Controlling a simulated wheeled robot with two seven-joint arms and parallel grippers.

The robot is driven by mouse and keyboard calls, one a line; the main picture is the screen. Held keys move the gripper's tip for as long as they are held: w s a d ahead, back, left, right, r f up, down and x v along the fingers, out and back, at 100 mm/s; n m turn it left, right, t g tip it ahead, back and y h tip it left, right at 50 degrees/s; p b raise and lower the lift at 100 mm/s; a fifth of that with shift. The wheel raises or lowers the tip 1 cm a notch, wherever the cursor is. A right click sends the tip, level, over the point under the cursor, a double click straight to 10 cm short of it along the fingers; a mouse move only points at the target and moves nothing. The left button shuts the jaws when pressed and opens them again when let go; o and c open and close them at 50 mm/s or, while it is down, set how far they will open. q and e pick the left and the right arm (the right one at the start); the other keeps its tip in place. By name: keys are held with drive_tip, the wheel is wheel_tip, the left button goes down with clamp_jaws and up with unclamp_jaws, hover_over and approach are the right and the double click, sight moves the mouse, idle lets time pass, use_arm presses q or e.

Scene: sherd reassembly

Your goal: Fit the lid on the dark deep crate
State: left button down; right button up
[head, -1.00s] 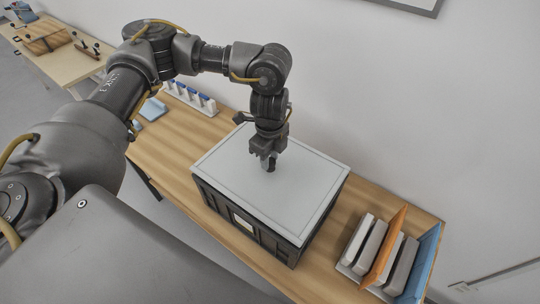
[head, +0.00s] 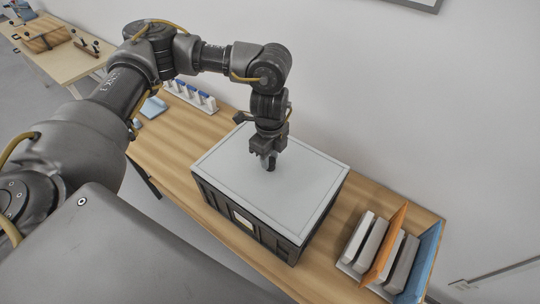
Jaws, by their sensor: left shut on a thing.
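The dark deep crate (head: 229,211) stands on the wooden table, with a pale label on its front side. The light grey lid (head: 300,190) lies over the crate's top and looks level, its edges lined up with the crate's walls. I cannot tell whether it is pressed fully down. My left gripper (head: 270,165) points down at the middle of the lid, shut on a small dark knob there that its fingers mostly hide. My right gripper is not in view.
A rack with upright grey, orange and blue slabs (head: 385,253) stands right of the crate on the wooden table (head: 165,155). A white holder with blue-topped items (head: 190,96) and a blue object (head: 153,108) lie at the back left. A wall runs behind the table.

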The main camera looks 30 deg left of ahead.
use_arm(q)
drive_tip(key=shift+f, duration=0.25)
drive_tip(key=shift+f, duration=0.4)
drive_tip(key=shift+b, duration=0.3)
drive_tip(key=c, duration=1)
unclamp_jaws()
wheel_tip(320, 180, up, 11)
drive_tip(key=b, duration=0.1)
drive_tip(key=shift+f+b, duration=0.15)
drive_tip(key=shift+b, duration=0.2)
